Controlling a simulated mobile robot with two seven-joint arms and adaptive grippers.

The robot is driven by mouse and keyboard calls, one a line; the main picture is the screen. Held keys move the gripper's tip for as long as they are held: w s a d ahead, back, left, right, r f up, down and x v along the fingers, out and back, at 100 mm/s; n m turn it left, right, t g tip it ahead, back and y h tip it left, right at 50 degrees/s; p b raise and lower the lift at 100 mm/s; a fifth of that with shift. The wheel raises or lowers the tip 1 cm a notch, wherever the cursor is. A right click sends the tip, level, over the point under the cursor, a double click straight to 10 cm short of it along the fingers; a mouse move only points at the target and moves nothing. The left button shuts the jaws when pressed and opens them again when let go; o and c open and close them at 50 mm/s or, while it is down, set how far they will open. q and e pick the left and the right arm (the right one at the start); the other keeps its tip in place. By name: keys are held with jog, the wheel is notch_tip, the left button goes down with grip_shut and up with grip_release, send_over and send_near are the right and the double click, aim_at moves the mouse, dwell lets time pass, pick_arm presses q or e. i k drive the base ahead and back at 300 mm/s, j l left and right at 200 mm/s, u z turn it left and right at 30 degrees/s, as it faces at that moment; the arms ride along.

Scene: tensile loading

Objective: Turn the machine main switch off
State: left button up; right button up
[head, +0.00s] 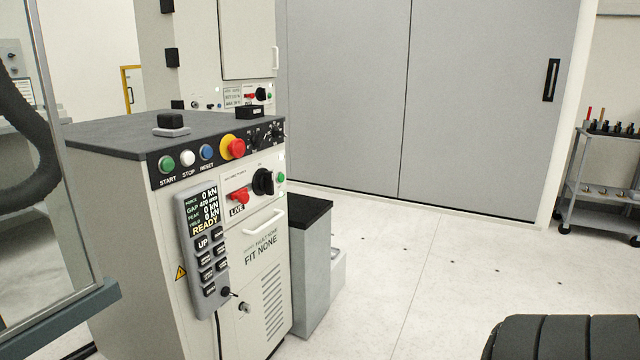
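The machine's control cabinet (120,215) stands at the left of the head view. A green lamp or button (281,178) sits right of the knob. The pendant (203,250) on the cabinet front reads READY. Neither of my grippers is in view.
A red mushroom button (236,148) and START, STOP and RESET buttons line the cabinet's top edge. A grey box with a black top (312,262) stands right of the cabinet. Open floor (430,280) lies to the right, before grey sliding doors (350,95). A tool cart (600,190) stands far right.

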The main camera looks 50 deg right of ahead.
aim_at(266, 183)
jog(key=z, duration=1.3)
jog(key=i+l+u, duration=0.25)
jog(key=i+l, duration=0.2)
jog(key=l, duration=0.2)
jog(key=i+l+u, duration=0.15)
jog(key=l, duration=0.2)
jog(key=i+l+u, duration=0.15)
jog(key=l, duration=0.25)
jog(key=i, duration=0.1)
